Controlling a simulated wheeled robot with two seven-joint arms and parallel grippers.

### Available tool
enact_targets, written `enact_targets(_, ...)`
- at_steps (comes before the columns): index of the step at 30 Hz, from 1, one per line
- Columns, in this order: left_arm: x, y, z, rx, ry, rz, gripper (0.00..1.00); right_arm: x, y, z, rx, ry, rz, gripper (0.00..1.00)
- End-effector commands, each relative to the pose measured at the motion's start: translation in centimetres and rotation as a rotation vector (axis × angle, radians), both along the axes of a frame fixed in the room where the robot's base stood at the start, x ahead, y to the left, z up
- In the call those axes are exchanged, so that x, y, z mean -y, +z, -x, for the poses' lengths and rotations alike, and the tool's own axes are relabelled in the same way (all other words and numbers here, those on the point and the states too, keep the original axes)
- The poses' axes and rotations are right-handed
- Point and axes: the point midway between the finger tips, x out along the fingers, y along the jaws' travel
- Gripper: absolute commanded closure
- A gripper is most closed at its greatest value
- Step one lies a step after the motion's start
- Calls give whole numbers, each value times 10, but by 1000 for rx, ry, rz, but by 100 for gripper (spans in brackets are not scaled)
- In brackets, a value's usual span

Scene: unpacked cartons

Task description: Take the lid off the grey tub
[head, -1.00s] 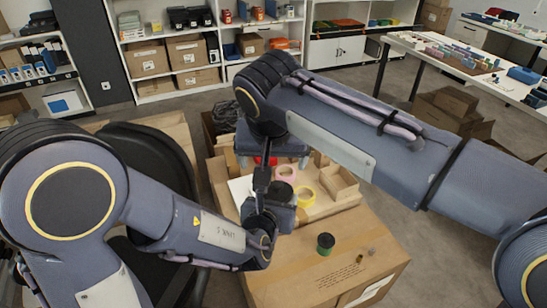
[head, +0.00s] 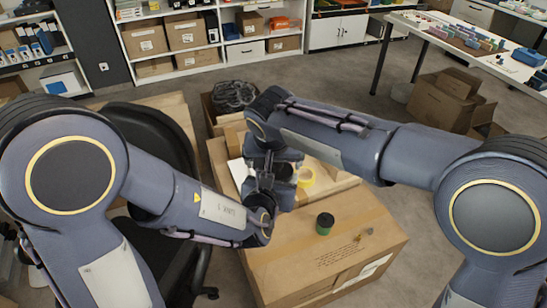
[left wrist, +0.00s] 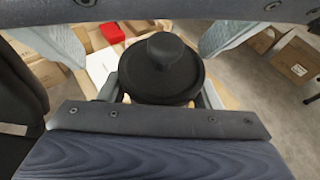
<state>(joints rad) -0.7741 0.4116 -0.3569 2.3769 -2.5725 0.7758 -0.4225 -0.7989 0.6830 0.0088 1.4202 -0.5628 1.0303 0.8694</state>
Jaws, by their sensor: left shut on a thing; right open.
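A round black lid (left wrist: 162,72) with a raised knob fills the middle of the left wrist view. It hides most of what is beneath it, so the grey tub's body cannot be made out. My left gripper (head: 268,186) is shut on the tub under the lid; its finger edges show on both sides below the rim. My right gripper (head: 268,160) faces it closely. The right gripper's pale fingers (left wrist: 143,48) are open and spread to either side of the lid's knob, apart from it. In the head view the arms hide most of the tub.
A yellow tape roll (head: 306,178) lies behind the grippers. A black chair (head: 150,140) stands at left. Open floor lies to the right.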

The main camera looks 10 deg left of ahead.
Motion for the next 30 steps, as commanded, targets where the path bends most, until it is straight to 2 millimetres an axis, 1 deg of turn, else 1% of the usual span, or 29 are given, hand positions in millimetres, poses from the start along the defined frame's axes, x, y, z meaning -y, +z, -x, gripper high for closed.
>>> enact_targets(4,0,0,0,1,0,0,84,0,0,0,0,0,0,9)
enact_targets(16,2,1,0,2,-7,0,84,-3,1,2,-1,5,-6,61)
enact_targets(18,3,1,0,2,-9,0,84,-4,1,2,-1,6,-7,63)
enact_targets(20,4,1,0,2,-11,-1,84,2,0,-1,-1,-3,3,63)
enact_targets(30,5,2,0,4,-16,-2,84,-1,0,0,0,1,-1,63)
